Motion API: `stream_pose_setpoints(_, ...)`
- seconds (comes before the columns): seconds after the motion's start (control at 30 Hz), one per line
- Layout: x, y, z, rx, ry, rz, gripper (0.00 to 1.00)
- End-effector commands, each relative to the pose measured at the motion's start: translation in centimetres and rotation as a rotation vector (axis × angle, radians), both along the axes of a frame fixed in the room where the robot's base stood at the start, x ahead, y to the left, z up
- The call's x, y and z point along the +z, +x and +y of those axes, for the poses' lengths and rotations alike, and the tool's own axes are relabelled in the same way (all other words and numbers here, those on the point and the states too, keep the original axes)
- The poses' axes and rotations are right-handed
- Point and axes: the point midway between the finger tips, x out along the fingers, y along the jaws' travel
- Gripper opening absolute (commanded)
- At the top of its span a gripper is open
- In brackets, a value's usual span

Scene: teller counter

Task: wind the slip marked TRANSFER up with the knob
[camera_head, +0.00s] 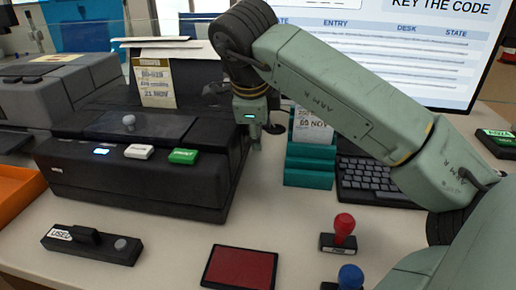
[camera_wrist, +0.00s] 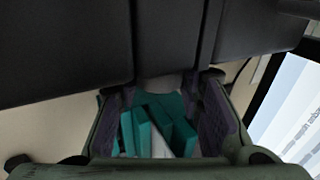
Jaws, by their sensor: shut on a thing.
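A black slip printer (camera_head: 135,185) stands at the left of the counter. A cream slip (camera_head: 154,82) stands up from its back, dated 21 NOV; I cannot read TRANSFER on it. My gripper (camera_head: 254,142) is at the printer's right side. In the wrist view, the gripper (camera_wrist: 165,108) has its fingers on both sides of a grey round knob (camera_wrist: 160,84), which sticks out of the dark printer body (camera_wrist: 65,50). The gripper is shut on this knob. The gripper hides the knob in the head view.
A teal holder (camera_head: 309,165) with another dated slip stands just right of my gripper, beside a keyboard (camera_head: 375,182). A red pad (camera_head: 240,268), a red-handled stamp (camera_head: 342,232) and a black block marked USED (camera_head: 92,243) lie in front. A screen (camera_head: 400,50) is behind.

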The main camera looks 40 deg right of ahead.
Motion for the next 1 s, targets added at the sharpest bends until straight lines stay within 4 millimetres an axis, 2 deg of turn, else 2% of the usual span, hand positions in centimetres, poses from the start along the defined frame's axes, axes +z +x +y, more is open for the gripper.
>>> stream_pose_setpoints(0.03, -0.81, -0.14, 0.12, 0.003, -0.019, -0.011, 0.06)
stream_pose_setpoints(0.33, -0.43, -0.19, 0.21, 0.003, -0.086, -0.069, 0.06)
stream_pose_setpoints(0.77, -0.25, -0.18, 0.24, 0.003, -0.094, -0.075, 0.06)
stream_pose_setpoints(0.8, -0.26, -0.19, 0.23, 0.003, -0.094, -0.075, 0.34)
stream_pose_setpoints(1.0, -0.20, -0.15, 0.19, 0.003, -0.094, -0.078, 0.48)
